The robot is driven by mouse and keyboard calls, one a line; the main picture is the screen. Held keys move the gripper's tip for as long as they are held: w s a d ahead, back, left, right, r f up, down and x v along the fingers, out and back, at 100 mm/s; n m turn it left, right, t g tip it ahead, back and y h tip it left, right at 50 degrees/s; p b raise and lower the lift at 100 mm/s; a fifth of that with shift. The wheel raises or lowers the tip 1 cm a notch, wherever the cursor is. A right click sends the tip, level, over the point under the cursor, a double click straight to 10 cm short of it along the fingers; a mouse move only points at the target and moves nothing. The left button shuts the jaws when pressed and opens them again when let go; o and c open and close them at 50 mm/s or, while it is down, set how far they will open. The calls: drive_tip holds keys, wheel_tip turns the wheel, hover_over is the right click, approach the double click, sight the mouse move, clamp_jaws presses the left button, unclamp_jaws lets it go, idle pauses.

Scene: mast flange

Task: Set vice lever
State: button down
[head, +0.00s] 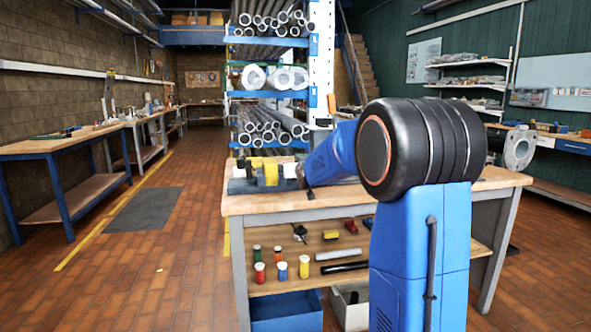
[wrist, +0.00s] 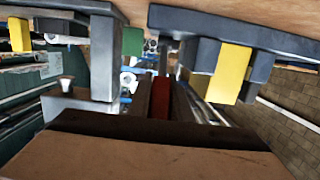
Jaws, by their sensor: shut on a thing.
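On the wooden workbench (head: 340,197), a cluster of small grey, yellow and white fittings (head: 271,175) stands at the left end. I cannot pick out the vice for certain among them. My blue arm reaches left to this cluster, and my gripper is hidden in the head view. In the wrist view the bench top hangs at the upper edge, with grey blocks (wrist: 104,60) and a yellow piece (wrist: 230,75) beside my gripper (wrist: 162,92). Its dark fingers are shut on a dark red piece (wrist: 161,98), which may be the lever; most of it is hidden.
A lower shelf (head: 275,284) holds several coloured bottles, black and grey tubes and small tools. A blue bin (head: 287,312) stands below. A pipe rack (head: 270,92) rises behind the bench. The tiled floor to the left is mostly clear, with a dark mat (head: 145,210).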

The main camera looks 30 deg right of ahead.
drive_tip(key=shift+w+d+r+g, duration=0.15)
drive_tip(key=shift+w+r+g, duration=0.15)
drive_tip(key=shift+g, duration=0.25)
drive_tip(key=shift+w+d+r+g, duration=0.15)
drive_tip(key=shift+w+g, duration=0.2)
drive_tip(key=shift+g, duration=0.2)
drive_tip(key=shift+w+d+r+g+y, duration=0.15)
drive_tip(key=shift+w+g+y, duration=0.15)
drive_tip(key=shift+w+g, duration=0.25)
drive_tip(key=shift+w+r+g+y, duration=0.1)
drive_tip(key=shift+w+g+y, duration=0.2)
drive_tip(key=shift+g, duration=0.35)
drive_tip(key=shift+w+d+g+y, duration=0.2)
drive_tip(key=shift+w+g+y, duration=0.1)
drive_tip(key=shift+w+g, duration=0.5)
drive_tip(key=shift+w+d+g+y, duration=0.15)
drive_tip(key=shift+w+g+y, duration=0.2)
drive_tip(key=shift+g, duration=0.75)
drive_tip(key=c, duration=1.6)
unclamp_jaws()
drive_tip(key=shift+r, duration=0.1)
